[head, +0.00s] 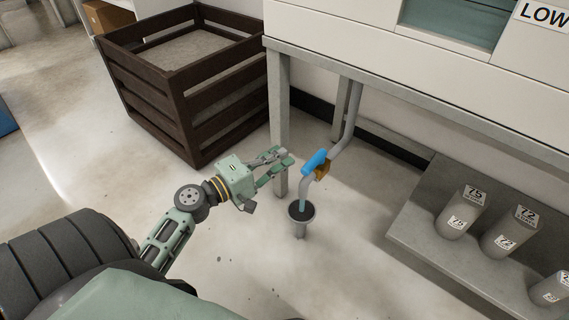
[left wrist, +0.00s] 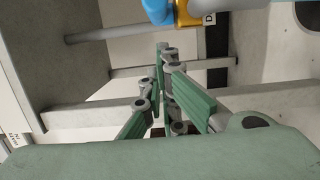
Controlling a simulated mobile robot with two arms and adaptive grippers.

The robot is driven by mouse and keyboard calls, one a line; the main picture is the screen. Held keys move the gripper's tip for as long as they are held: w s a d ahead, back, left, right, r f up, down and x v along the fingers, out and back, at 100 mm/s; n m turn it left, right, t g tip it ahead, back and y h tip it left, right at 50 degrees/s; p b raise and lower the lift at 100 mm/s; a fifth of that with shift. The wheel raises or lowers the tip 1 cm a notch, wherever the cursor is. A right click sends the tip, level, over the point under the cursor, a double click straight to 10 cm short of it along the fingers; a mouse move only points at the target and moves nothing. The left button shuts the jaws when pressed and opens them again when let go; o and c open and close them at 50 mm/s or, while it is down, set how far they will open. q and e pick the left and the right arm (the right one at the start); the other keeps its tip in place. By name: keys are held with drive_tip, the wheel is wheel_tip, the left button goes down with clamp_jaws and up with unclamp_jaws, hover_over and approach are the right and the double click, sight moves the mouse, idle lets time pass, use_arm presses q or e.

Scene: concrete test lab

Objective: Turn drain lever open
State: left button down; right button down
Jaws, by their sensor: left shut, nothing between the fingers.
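The blue drain lever (head: 315,161) sits at a brass valve (head: 322,171) on a grey pipe (head: 347,125) that comes down from under the cabinet. The lever lies roughly along the pipe. The pipe bends down over a grey drain cup (head: 301,211); a bluish streak shows at its outlet. My left gripper (head: 287,156) is shut and empty, a little left of the lever and apart from it. In the left wrist view, part of the lever (left wrist: 157,10) and the brass valve (left wrist: 187,12) show at the top edge, beyond the closed fingertips (left wrist: 163,48). My right gripper is not in view.
A grey cabinet leg (head: 280,110) stands just behind my left gripper. A dark slatted crate (head: 190,100) stands at the left. A low grey shelf (head: 425,215) with several labelled cylinders is at the right. The floor in front of the drain cup is clear.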

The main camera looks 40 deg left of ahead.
sight(314, 163)
use_arm(q)
drive_tip(key=shift+s+d, duration=0.1)
drive_tip(key=shift+d, duration=1)
drive_tip(key=shift+s+d+n+y+p, duration=0.25)
drive_tip(key=shift+d+n+y+p, duration=0.25)
drive_tip(key=shift+d+y+p, duration=0.25)
drive_tip(key=shift+r, duration=0.1)
drive_tip(key=shift+w+a, duration=0.1)
